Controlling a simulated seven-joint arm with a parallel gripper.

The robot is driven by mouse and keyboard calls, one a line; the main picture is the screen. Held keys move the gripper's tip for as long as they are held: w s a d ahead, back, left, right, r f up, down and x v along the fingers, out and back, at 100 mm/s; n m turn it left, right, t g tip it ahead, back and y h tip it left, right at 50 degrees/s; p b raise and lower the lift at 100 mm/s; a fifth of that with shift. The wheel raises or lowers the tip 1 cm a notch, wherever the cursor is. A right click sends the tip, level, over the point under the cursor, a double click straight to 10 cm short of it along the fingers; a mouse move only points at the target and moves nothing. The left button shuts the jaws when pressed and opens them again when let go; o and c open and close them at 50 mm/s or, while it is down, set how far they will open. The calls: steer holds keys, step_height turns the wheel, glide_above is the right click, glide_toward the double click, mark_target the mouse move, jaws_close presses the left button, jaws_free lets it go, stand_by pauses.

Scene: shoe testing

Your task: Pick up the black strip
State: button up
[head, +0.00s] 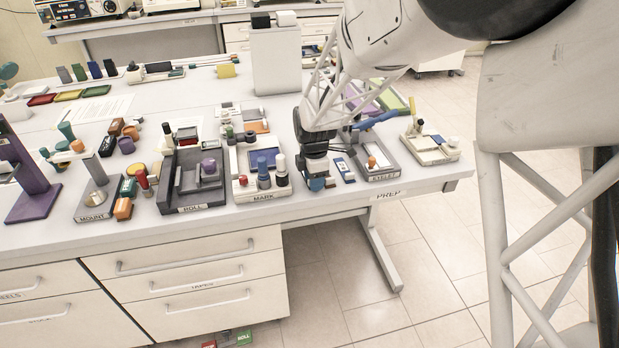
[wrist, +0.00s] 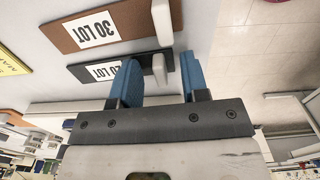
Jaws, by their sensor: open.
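In the wrist view, the black strip (wrist: 88,76) lies flat on the table with a white label reading LOT, partly covered by my near finger. A pale upright tab (wrist: 160,70) stands at its right end. My gripper (wrist: 157,64) has two blue fingers, open, one on each side of this tab in the picture. I cannot tell whether either finger touches it. In the head view, my gripper (head: 317,183) points down close to the table's front edge, and I cannot make out the black strip there.
A brown strip (wrist: 95,33) labelled 30 LOT, with its own pale tab, lies beside the black one. A yellow card (wrist: 12,62) is at the left. The MARK tray (head: 247,194) and the EYELET tray (head: 383,177) flank my gripper. The floor (head: 330,300) drops away beyond the edge.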

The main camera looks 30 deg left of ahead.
jaws_close()
steer(key=shift+r, duration=0.15)
stand_by(0.4)
steer(key=shift+r, duration=1.55)
steer(key=s+d+r, duration=0.1)
steer(key=s+d, duration=1)
steer(key=shift+s+r, duration=0.3)
steer(key=shift+d, duration=0.1)
steer(key=shift+w, duration=0.15)
